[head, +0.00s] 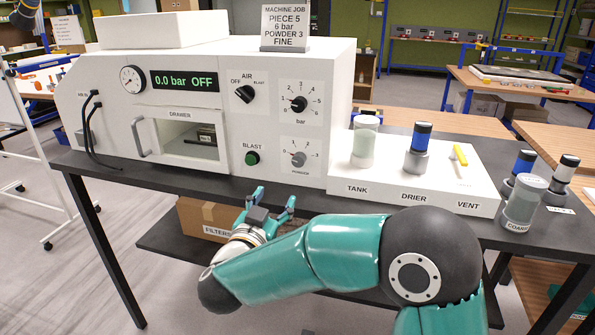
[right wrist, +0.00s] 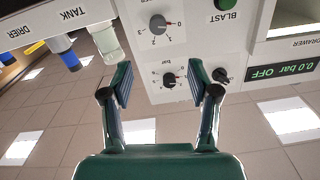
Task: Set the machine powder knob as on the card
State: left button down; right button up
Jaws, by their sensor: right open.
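The white machine carries the powder knob (head: 298,159), a grey dial on a lower panel; in the right wrist view it shows upside down (right wrist: 157,24). Its red mark points toward the 0 end of its 0 to 3 scale. The card (head: 289,26) on top reads "PIECE 5, 6 bar, POWDER 3, FINE". My right gripper (head: 274,198) is open and empty, in front of and below the powder knob, apart from it. In the right wrist view the fingers (right wrist: 160,84) stand wide, with the panel beyond. My left gripper is not in view.
The black bar knob (head: 299,104) sits above the powder knob. The green BLAST button (head: 252,158) and AIR knob (head: 245,93) are left of them. The tank jar (head: 364,142) and drier (head: 417,150) stand on a white block right. The display (head: 185,81) reads "0.0 bar OFF".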

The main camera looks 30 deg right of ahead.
aim_at(297, 162)
jog(key=p+x, duration=0.3)
jog(key=x, duration=1.3)
jog(key=shift+d+r+p, duration=0.1)
jog(key=shift+d+p, duration=0.2)
jog(key=shift+d, duration=0.1)
